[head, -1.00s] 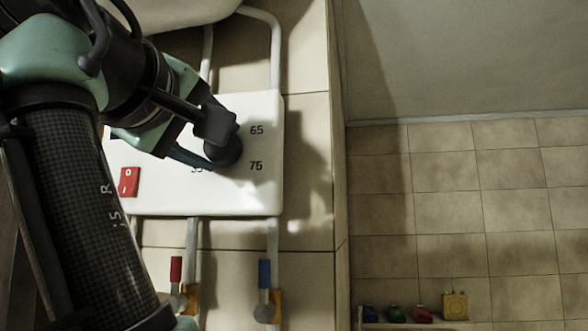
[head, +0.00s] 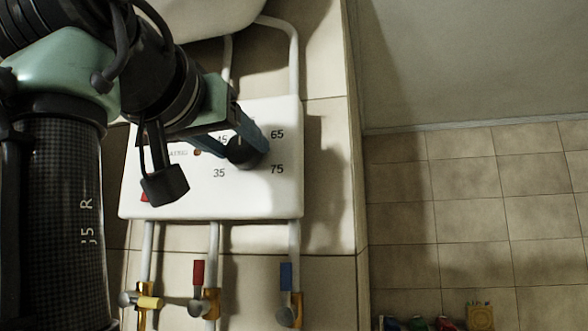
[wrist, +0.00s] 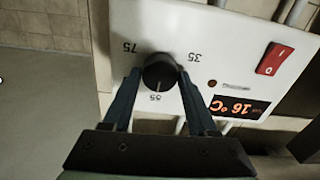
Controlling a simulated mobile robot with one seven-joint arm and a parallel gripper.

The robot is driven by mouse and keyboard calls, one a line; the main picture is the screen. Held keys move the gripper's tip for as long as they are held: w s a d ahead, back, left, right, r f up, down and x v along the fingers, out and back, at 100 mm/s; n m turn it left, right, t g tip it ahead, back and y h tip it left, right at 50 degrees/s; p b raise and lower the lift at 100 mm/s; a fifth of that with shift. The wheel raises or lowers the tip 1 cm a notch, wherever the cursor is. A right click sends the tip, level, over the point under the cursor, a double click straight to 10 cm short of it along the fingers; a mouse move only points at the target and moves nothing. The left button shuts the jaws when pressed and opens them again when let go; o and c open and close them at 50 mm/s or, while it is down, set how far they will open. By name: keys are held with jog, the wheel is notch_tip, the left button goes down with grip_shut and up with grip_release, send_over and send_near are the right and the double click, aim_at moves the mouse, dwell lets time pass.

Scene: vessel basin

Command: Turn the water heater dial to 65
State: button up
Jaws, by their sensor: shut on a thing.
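The black round dial (head: 243,154) sits on the white water heater panel (head: 250,205). In the wrist view the dial (wrist: 159,72) shows a white mark pointing down toward the upside-down 55. The 75 is at upper left and the 35 at upper right there. In the head view 65 is at the dial's upper right and 75 at its lower right. My gripper (wrist: 159,76) is shut on the dial, one blue finger on each side. The fingers hide 65 and 45 in the wrist view. My gripper also shows in the head view (head: 240,146).
A red switch (wrist: 274,59) and a display (wrist: 240,106) reading 16 °C upside down are on the panel. Pipes with red (head: 198,272), blue (head: 286,276) and yellow (head: 150,302) valve handles run below. Several coloured items stand at the bottom right. Open space lies right of the wall edge.

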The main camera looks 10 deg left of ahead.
jog(key=m, duration=0.6)
jog(key=shift+m, duration=0.3)
jog(key=m+p, duration=0.1)
jog(key=m, duration=0.4)
jog(key=shift+d, duration=0.1)
dwell(0.3)
jog(key=o, duration=1.4)
jog(key=shift+s+f, duration=0.1)
